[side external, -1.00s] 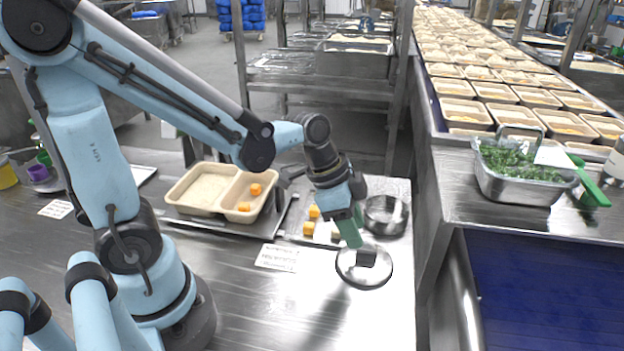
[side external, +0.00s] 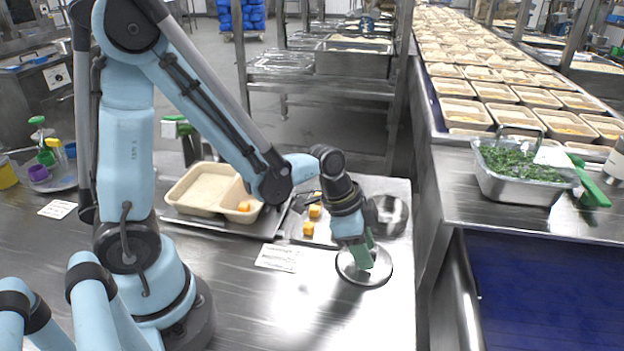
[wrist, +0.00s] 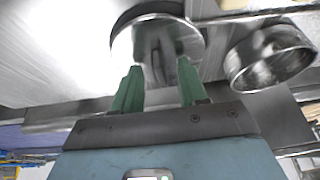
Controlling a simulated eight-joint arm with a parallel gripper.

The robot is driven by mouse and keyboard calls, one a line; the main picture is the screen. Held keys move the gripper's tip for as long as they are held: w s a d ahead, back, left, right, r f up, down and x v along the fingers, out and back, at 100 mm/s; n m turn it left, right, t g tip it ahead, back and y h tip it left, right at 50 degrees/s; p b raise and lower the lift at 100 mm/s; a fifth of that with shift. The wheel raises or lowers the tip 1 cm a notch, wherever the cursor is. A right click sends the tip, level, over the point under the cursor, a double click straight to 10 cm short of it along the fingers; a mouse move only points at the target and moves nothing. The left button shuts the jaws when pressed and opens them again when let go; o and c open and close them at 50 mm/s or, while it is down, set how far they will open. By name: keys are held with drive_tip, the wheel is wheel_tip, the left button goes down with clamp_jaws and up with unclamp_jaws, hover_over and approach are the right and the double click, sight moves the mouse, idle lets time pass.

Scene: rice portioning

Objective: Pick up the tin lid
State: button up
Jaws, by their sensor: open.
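The tin lid (side external: 356,276) is a round metal disc lying on the steel table near its right edge. In the side view a dark block on top of it is now mostly hidden by my gripper (side external: 371,257). My gripper points down over the lid. In the wrist view my gripper (wrist: 156,88) shows two green fingers spread apart, with the lid (wrist: 128,42) just beyond the tips and its upright handle (wrist: 157,66) between them. I cannot tell whether the fingers touch the lid.
An empty round metal tin (side external: 392,216) stands just behind the lid. A two-compartment tray (side external: 196,196) with an orange cube sits to the left. Orange cubes (side external: 309,229) lie on a metal board. A paper label (side external: 277,257) lies left of the lid. The front table is clear.

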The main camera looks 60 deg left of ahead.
clamp_jaws()
drive_tip(key=shift+r, duration=0.1)
idle(0.3)
